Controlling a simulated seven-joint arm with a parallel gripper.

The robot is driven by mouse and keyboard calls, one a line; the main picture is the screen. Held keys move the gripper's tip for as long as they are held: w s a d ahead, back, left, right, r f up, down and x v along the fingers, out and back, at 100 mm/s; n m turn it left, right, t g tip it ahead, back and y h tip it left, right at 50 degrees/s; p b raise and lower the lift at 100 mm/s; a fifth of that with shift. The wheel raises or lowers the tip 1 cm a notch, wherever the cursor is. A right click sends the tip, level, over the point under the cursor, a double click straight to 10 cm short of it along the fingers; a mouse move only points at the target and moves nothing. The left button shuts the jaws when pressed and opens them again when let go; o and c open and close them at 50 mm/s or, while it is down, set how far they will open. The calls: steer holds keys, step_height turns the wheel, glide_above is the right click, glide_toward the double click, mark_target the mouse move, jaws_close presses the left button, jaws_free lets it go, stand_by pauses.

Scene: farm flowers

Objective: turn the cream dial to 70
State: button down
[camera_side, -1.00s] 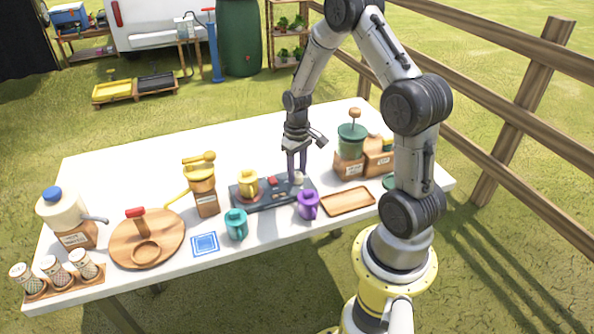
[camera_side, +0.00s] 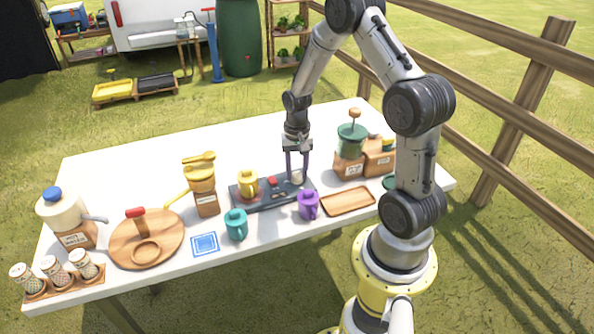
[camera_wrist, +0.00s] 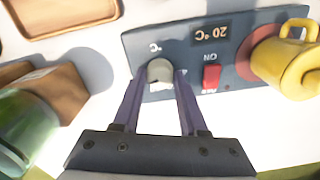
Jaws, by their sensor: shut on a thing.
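The cream dial (camera_wrist: 160,71) sits at one end of the dark control panel (camera_wrist: 140,42), under a °C mark. My gripper (camera_wrist: 160,84) points down over the panel and is shut on the dial, one finger on each side. In the side view my gripper (camera_side: 297,180) stands at the panel's right end, and the dial (camera_side: 297,177) shows between the fingers. The display (camera_wrist: 211,32) reads 20 °C. A red switch (camera_wrist: 211,76) lies beside the dial, with ON and OFF lettering. The dial's pointer mark cannot be made out.
A yellow mug (camera_side: 248,184) stands on the panel's round plate. A purple mug (camera_side: 308,205) and a teal mug (camera_side: 236,224) stand in front. A wooden tray (camera_side: 348,202) and a green-topped grinder (camera_side: 351,142) are to the right. The table behind is clear.

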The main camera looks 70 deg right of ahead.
mark_target(297, 174)
steer(key=shift+r, duration=0.1)
stand_by(0.3)
steer(key=shift+c, duration=2.2)
jaws_free()
step_height(297, 174, up, 14)
